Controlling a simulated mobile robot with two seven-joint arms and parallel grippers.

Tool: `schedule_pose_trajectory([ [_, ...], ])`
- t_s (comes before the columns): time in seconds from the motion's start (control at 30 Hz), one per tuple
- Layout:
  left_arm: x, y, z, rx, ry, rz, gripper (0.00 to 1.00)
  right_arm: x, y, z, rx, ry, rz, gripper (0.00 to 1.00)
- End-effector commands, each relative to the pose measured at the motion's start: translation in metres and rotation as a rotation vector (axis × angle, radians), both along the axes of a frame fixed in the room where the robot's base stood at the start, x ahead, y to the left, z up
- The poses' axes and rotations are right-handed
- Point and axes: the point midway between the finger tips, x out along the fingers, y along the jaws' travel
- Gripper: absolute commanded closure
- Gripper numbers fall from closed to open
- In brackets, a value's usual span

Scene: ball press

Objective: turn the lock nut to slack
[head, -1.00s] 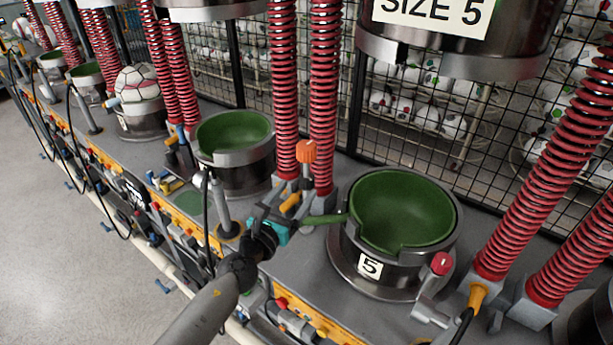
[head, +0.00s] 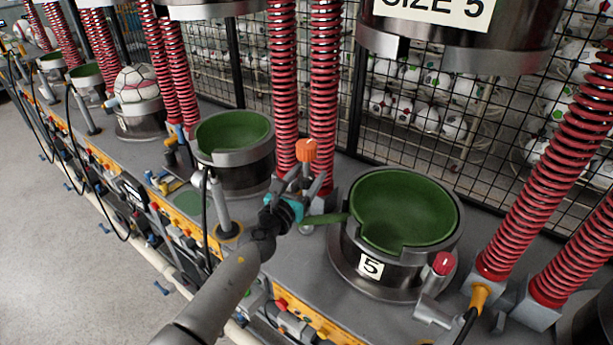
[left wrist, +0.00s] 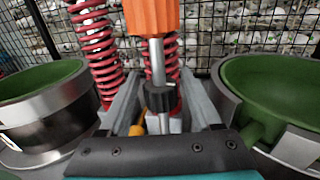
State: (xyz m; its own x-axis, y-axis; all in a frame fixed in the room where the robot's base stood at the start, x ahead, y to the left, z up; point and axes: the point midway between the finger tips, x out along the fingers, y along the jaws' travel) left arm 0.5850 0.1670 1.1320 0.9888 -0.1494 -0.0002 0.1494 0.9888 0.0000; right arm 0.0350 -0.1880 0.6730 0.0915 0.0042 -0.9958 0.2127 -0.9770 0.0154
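I cannot tell how far the collar is from the fingertips in depth. My right gripper is not in view.
The green-lined size 5 cup (head: 404,205) is close on the right, another green cup (head: 234,140) on the left. Red springs (head: 324,90) rise just behind the post. A red-topped lever (head: 442,264) stands in front of the size 5 cup. A wire fence (head: 425,120) runs behind.

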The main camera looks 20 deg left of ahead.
Motion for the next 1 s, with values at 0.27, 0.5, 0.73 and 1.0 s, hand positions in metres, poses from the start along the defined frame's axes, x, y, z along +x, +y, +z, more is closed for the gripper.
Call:
schedule_pose_trajectory([
  [0.27, 0.0, 0.0, 0.0, 0.0, 0.0, 0.0, 0.68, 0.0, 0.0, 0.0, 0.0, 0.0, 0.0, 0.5],
  [0.5, 0.0, 0.0, 0.0, 0.0, 0.0, 0.0, 0.95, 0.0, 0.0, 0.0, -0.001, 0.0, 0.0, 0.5],
  [0.73, 0.0, 0.0, 0.0, -0.001, 0.0, 0.005, 1.0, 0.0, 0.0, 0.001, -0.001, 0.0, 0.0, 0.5],
  [1.0, 0.0, -0.002, 0.002, -0.004, 0.001, 0.14, 1.0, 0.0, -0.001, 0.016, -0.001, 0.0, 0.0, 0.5],
])
